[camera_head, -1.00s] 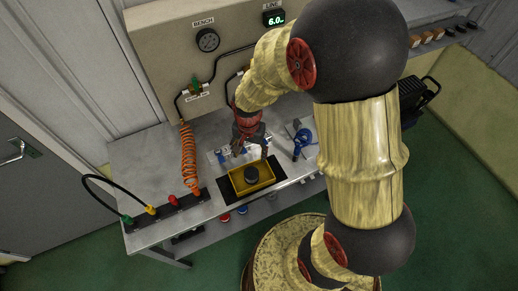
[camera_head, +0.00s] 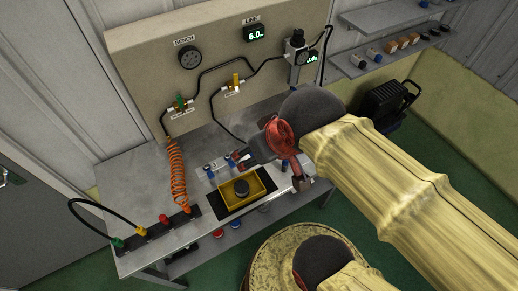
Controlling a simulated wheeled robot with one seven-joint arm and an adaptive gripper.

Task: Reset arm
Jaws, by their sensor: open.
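My gripper (camera_head: 256,151) is in front of the right part of the bench, just above and right of the yellow tray (camera_head: 262,199) in the picture. It is small and partly hidden by the red wrist joint. It is open, and I see nothing held in it. My pale yellow forearm reaches in from the right edge, bent at a dark joint. Several small blue-ended parts lie behind the tray.
The grey bench (camera_head: 150,169) carries an orange coiled hose (camera_head: 177,176) and a strip of coloured connectors at left. A panel (camera_head: 135,63) with gauges and valves stands behind. A shelf (camera_head: 352,65) is at upper right. My arm covers the bench's right end.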

